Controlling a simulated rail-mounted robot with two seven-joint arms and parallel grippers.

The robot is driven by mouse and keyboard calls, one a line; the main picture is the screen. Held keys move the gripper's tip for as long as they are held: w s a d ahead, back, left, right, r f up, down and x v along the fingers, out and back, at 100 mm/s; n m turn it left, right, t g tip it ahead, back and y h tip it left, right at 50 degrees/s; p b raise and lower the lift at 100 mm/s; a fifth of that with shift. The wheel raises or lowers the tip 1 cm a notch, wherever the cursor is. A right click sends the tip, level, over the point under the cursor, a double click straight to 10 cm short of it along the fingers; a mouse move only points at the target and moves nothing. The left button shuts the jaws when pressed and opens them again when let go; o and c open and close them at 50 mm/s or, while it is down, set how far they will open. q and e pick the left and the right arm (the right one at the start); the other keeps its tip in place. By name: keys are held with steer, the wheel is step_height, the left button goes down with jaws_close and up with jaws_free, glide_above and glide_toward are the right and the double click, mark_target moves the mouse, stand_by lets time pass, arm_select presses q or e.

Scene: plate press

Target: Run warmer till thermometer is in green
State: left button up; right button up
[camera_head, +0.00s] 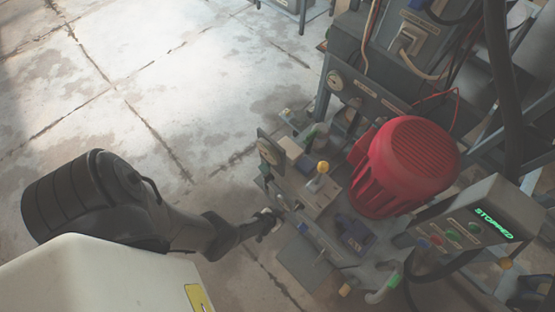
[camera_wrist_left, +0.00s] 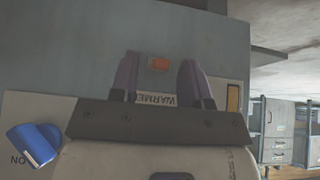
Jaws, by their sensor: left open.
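In the left wrist view, a small orange-red switch (camera_wrist_left: 158,64) sits on a grey panel, above a label reading WARMER (camera_wrist_left: 157,99), which appears reversed. My left gripper (camera_wrist_left: 159,72) is open, with its two dark fingers on either side of the switch as seen from the wrist. I cannot tell whether they touch it. In the head view my left gripper (camera_head: 270,222) is at the near left edge of the machine bench. My right gripper is not in view.
A large red motor housing (camera_head: 411,160) and a yellow-knobbed lever (camera_head: 322,168) stand on the bench. A control box with a green STOPPED display (camera_head: 494,223) is at the right. A blue handle (camera_wrist_left: 35,145) is left of the gripper in the wrist view. The floor at left is clear.

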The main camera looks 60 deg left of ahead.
arm_select(q)
steer(key=p+v, duration=1.2)
steer(key=v, duration=0.2)
steer(key=shift+f, duration=0.1)
stand_by(0.4)
